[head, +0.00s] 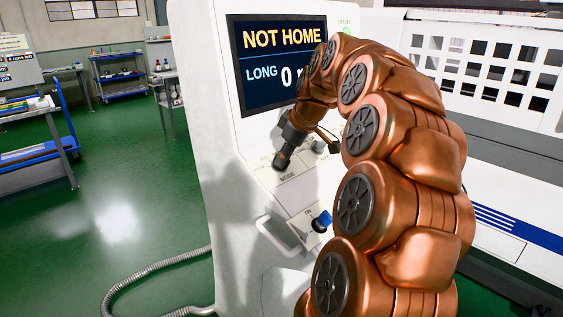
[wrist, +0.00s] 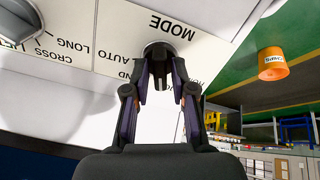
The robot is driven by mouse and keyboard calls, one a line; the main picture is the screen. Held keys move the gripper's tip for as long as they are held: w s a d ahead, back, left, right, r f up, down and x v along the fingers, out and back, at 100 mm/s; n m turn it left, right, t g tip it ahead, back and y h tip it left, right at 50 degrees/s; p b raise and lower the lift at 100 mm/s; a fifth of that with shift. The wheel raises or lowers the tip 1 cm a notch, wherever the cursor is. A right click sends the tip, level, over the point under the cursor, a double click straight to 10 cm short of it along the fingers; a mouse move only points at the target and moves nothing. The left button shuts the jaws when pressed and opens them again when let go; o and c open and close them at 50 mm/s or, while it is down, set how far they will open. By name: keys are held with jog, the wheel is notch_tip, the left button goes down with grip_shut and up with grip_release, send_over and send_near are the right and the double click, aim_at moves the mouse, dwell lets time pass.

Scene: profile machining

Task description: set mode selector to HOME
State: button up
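The mode selector is a dark knob on the white sloped panel, above the "MODE" label (head: 287,177) in the head view. In the wrist view the selector (wrist: 157,50) sits between my fingertips, beside the upside-down "MODE" print. My gripper (head: 282,162) reaches down to it from the upper right; in the wrist view my gripper (wrist: 159,66) has a finger on each side, closed in against the knob. Its pointer direction is hidden by the fingers. The screen (head: 278,62) reads "NOT HOME" and "LONG 0", partly covered by my arm.
A second knob (head: 320,146) is close to the right of the selector. A blue knob (head: 321,221) and a handle (head: 277,237) are lower on the cabinet. A hose (head: 150,274) lies on the green floor. An orange chips bucket (wrist: 272,64) stands on the floor.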

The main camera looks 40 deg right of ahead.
grip_shut()
jog(key=shift+f+b, duration=0.1)
jog(key=shift+b, duration=0.2)
jog(key=shift+n, duration=0.5)
jog(key=shift+n+b, duration=1.2)
jog(key=shift+n, duration=0.6)
jog(key=n, duration=0.4)
jog(key=shift+b, duration=0.35)
jog(key=o, duration=0.5)
grip_release()
